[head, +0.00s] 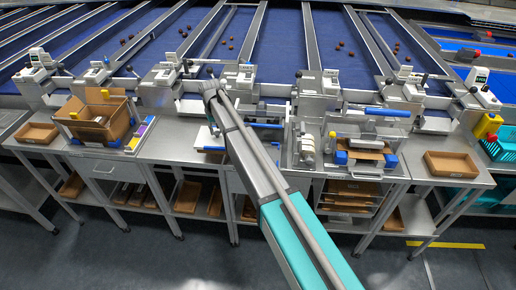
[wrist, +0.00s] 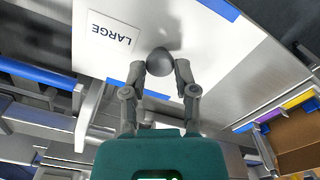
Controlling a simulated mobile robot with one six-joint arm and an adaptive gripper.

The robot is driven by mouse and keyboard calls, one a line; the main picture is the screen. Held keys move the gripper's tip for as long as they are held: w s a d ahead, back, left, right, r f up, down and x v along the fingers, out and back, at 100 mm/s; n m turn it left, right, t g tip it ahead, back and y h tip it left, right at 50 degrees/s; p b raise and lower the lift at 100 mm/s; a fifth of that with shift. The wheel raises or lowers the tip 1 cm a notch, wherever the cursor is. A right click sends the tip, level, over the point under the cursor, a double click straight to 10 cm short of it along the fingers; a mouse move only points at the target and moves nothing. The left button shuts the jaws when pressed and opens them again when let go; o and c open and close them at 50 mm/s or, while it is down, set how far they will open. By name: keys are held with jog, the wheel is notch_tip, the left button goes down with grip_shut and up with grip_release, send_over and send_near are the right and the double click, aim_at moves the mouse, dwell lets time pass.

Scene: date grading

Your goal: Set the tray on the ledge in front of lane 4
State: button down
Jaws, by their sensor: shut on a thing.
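A white flat tray (wrist: 215,65) with blue strips at its edges and a card reading LARGE (wrist: 112,36) fills much of the wrist view. A dark round knob (wrist: 160,60) stands on it. My gripper (wrist: 161,70) is shut on this knob, one finger on each side. In the head view part of the white tray (head: 207,139) shows left of my arm, at the steel bench front; my arm hides the rest and my gripper. I cannot tell whether the tray touches the bench. No lane number is readable.
A cardboard box (head: 101,117) stands left on the bench, with a brown tray (head: 37,133) further left. A clear-sided bin (head: 365,150) stands right of my arm, and another brown tray (head: 451,164) lies further right. Blue lanes with a few dates run behind.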

jog(key=shift+w+a, duration=0.15)
jog(key=shift+a, duration=1.45)
jog(key=shift+a, duration=0.1)
jog(key=a, duration=0.9)
jog(key=shift+w, duration=0.35)
jog(key=shift+a+f+b, duration=0.1)
jog(key=shift+f+b, duration=2.55)
jog(key=shift+b, duration=0.05)
dwell(1.6)
jog(key=shift+c, duration=1.6)
grip_release()
jog(key=shift+r, duration=0.1)
